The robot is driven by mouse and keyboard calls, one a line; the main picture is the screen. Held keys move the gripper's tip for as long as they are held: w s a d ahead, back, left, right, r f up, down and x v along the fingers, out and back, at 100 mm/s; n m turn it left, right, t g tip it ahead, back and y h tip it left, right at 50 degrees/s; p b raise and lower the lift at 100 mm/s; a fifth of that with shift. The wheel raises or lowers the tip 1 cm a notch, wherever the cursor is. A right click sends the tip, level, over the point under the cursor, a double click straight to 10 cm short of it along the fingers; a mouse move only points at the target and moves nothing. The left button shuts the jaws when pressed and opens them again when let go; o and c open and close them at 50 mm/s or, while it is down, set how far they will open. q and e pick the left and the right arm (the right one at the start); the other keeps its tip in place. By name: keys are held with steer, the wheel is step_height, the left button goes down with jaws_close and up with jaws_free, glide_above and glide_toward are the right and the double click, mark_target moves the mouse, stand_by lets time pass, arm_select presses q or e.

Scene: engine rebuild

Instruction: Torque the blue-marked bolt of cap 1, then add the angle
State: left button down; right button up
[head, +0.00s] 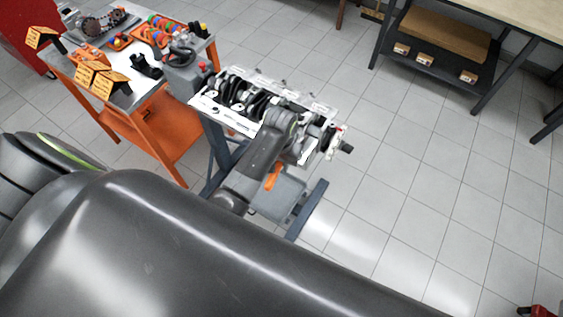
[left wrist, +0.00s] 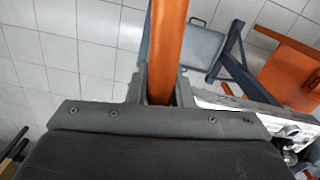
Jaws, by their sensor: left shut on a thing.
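The silver engine block (head: 222,112) sits on a stand with the dark crankshaft and its caps along the top. Cap 1 and a blue mark on a bolt are too small to tell. My left gripper (head: 279,163) is at the near side of the block's right end, mostly hidden by my own arm. It is shut on an orange bar (head: 271,178), perhaps a tool handle. In the left wrist view the bar (left wrist: 166,45) runs up and away from between the jaws (left wrist: 160,92). Its far end is out of frame. My right gripper is not in view.
The grey stand (head: 308,207) reaches to the floor under the block. An orange cart (head: 178,130) with trays, parts and orange signs stands at the left. A workbench with a lower shelf (head: 440,68) is at the upper right.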

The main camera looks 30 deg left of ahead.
arm_select(q)
steer(key=shift+a+m, duration=0.9)
steer(key=shift+a, duration=0.35)
stand_by(2.6)
steer(key=shift+w+a+m, duration=0.25)
steer(key=shift+a+m, duration=0.75)
steer(key=shift+a, duration=0.3)
stand_by(2.9)
